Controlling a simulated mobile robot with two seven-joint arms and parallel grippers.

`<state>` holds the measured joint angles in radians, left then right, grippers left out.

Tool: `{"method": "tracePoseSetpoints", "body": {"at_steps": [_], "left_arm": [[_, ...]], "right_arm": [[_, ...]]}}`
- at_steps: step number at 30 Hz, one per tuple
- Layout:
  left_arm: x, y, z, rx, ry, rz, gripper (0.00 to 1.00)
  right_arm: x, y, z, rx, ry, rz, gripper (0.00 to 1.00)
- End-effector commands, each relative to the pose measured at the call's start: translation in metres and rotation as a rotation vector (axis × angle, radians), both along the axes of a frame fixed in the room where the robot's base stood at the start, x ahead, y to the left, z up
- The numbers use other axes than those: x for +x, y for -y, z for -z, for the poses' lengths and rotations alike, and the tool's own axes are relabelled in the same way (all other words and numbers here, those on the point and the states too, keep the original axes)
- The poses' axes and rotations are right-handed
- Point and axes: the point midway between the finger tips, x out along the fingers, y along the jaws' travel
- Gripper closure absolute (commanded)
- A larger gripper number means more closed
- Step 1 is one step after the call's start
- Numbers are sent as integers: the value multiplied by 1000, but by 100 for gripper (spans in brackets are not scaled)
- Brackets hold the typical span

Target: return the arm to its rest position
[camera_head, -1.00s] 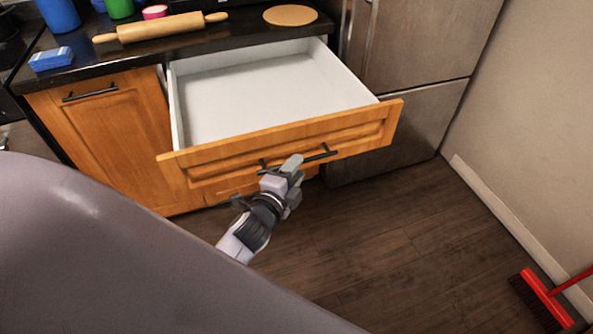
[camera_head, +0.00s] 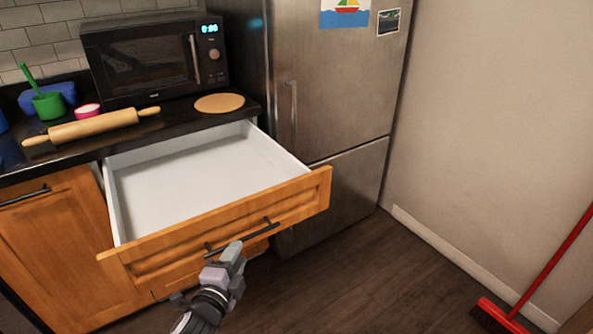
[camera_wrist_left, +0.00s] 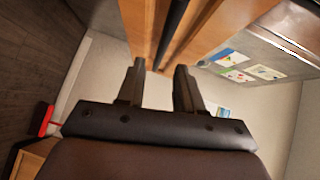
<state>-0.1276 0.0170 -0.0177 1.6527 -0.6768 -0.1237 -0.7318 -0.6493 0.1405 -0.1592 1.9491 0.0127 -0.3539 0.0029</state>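My left gripper (camera_head: 234,250) is in front of the open drawer, close to its black bar handle (camera_head: 243,237), and overlaps the handle's lower edge in the head view. In the left wrist view the gripper's two fingers (camera_wrist_left: 160,75) stand apart with nothing held between them. The dark handle (camera_wrist_left: 176,25) runs just beyond the fingertips there; I cannot tell whether they touch it. The drawer (camera_head: 200,185) is pulled out and empty, with a wooden front. My right gripper is not in view.
A steel fridge (camera_head: 330,100) stands right of the drawer. The counter above holds a microwave (camera_head: 140,65), a rolling pin (camera_head: 92,127) and a round board (camera_head: 220,103). A red broom (camera_head: 545,265) leans at the right. The dark floor (camera_head: 350,280) between is clear.

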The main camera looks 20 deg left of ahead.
Motion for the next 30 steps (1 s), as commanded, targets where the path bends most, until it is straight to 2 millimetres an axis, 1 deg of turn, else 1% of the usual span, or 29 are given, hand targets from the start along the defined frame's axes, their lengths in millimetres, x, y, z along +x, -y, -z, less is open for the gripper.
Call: {"method": "tracePoseSetpoints", "body": {"at_steps": [2,5,8,9,11,12,15,18,21,22,25,30], "left_arm": [[-3,0,2,-18,-7,-1,64],[-20,2,14,-125,-43,-12,64],[-53,9,33,-345,-117,-43,64],[-70,12,42,-452,-157,-62,64],[-96,19,54,-617,-218,-96,64],[-112,24,61,-725,-259,-123,64],[-152,38,75,-963,-358,-196,64],[-181,49,82,-1142,-436,-261,64],[-199,56,86,-1248,-482,-308,64],[-202,58,86,-1267,-491,-316,64],[-206,60,87,-1295,-502,-328,64],[-205,60,87,-1294,-501,-327,64]], "right_arm": [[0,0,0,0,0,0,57],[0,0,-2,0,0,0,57],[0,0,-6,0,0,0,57],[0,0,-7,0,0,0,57],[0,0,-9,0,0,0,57],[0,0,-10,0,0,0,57],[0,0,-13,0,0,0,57],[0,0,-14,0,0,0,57],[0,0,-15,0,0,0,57],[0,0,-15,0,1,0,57],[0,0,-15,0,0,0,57],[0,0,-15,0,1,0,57]]}}
